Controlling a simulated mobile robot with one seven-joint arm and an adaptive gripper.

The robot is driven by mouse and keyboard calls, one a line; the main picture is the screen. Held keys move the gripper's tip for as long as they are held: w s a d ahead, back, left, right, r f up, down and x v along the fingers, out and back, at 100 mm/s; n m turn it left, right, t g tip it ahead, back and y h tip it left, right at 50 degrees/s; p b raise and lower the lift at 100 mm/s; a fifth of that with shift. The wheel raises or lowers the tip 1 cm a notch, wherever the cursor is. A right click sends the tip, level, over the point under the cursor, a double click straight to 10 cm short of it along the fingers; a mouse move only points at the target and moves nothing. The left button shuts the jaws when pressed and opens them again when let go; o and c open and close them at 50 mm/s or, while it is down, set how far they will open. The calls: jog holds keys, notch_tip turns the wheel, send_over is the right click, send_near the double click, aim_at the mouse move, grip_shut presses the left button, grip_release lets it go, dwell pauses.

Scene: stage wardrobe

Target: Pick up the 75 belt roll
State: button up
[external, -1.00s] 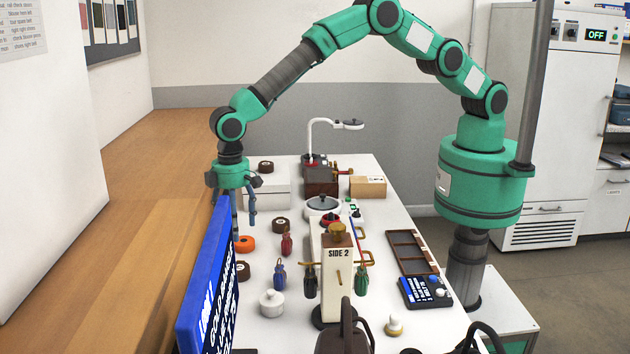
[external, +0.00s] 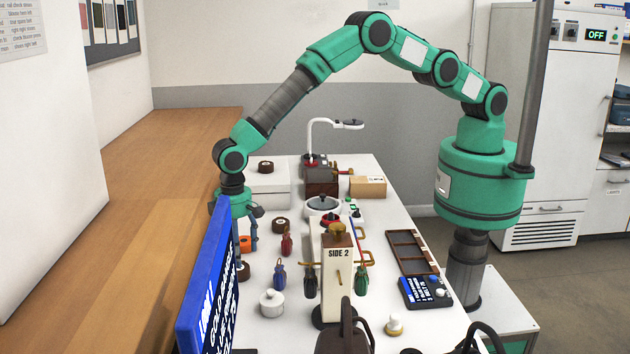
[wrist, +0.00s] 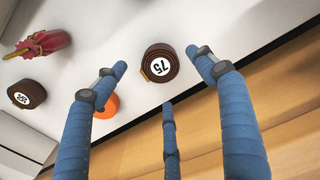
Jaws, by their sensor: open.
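The 75 belt roll (wrist: 161,65) is a brown coil with a white label reading 75. In the wrist view it lies on the white table, framed by the fingertips of my gripper (wrist: 159,90). It looks to be the brown roll (external: 243,271) at the table's left edge in the external view, partly behind the blue sign. My open gripper (external: 248,228) is above the table there, its fingers spread around empty space and apart from the roll. The blue sign hides some of the fingers in the external view.
An orange roll (wrist: 106,107) lies by my left finger. A roll labelled 55 (wrist: 25,93) and a red pouch-like item (wrist: 40,44) are farther left. The blue sign (external: 208,285) stands along the table's left edge, beside the wooden surface (external: 130,240).

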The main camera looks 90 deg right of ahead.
aim_at(239, 272)
jog(key=shift+w+f, duration=0.1)
jog(key=shift+f, duration=2.5)
jog(key=c, duration=1.3)
